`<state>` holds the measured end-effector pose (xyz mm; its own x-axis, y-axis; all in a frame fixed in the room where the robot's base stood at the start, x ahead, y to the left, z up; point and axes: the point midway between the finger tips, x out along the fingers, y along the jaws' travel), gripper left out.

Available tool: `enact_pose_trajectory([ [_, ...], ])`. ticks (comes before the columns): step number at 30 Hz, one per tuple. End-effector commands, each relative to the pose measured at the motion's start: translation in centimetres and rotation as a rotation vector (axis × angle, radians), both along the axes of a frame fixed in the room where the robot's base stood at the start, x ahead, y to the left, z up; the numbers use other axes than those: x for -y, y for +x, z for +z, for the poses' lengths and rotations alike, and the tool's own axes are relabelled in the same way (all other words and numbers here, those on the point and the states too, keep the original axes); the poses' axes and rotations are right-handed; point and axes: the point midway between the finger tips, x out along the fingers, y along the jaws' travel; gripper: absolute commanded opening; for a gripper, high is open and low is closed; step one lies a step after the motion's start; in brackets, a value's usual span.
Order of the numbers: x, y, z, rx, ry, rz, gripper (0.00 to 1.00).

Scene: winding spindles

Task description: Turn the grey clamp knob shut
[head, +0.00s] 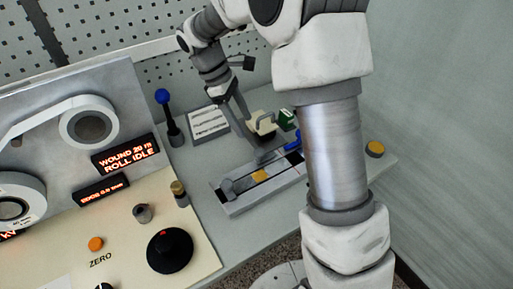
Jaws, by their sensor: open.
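A small grey knob (142,213) stands on the cream control panel, left of the black dial. I cannot tell from this view whether it is the clamp knob or how far it is turned. My gripper (256,139) is well to its right and farther back, pointing down over the back of a grey slotted fixture (238,206). It is open, with its fingers small and partly merged with the parts behind them. I cannot tell whether it touches the fixture. Anything grey directly below the fingers is hard to make out.
The panel (193,237) also carries a black dial (170,251), a brass-topped post (179,192) and an orange button (96,243). A blue-balled lever (168,118) stands behind. A yellow button (375,149) is at right. My arm hides part of the bench.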

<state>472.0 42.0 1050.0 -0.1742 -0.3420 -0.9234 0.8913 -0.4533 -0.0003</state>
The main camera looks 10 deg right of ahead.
Motion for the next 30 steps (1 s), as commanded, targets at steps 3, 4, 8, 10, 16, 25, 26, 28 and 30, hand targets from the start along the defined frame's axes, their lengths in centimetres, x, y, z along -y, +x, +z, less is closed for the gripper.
enact_pose_trajectory([
  [3,1.0,-0.6,-2.7,-0.004,0.000,-0.002,0.71],
  [4,1.2,-0.7,-3.3,-0.003,0.000,-0.001,0.71],
  [8,2.1,-1.2,-5.8,-0.004,0.000,-0.002,0.71],
  [10,2.5,-1.4,-6.9,-0.002,0.001,-0.002,0.71],
  [16,3.3,-1.7,-9.0,-0.001,0.000,0.000,0.71],
  [25,3.5,-1.8,-9.6,0.001,0.002,-0.001,0.71],
  [26,3.5,-1.8,-9.6,0.001,0.001,-0.001,0.71],
  [28,3.5,-1.8,-9.6,0.001,0.001,-0.001,0.69],
  [30,3.5,-1.8,-9.6,0.001,0.001,-0.001,0.56],
])
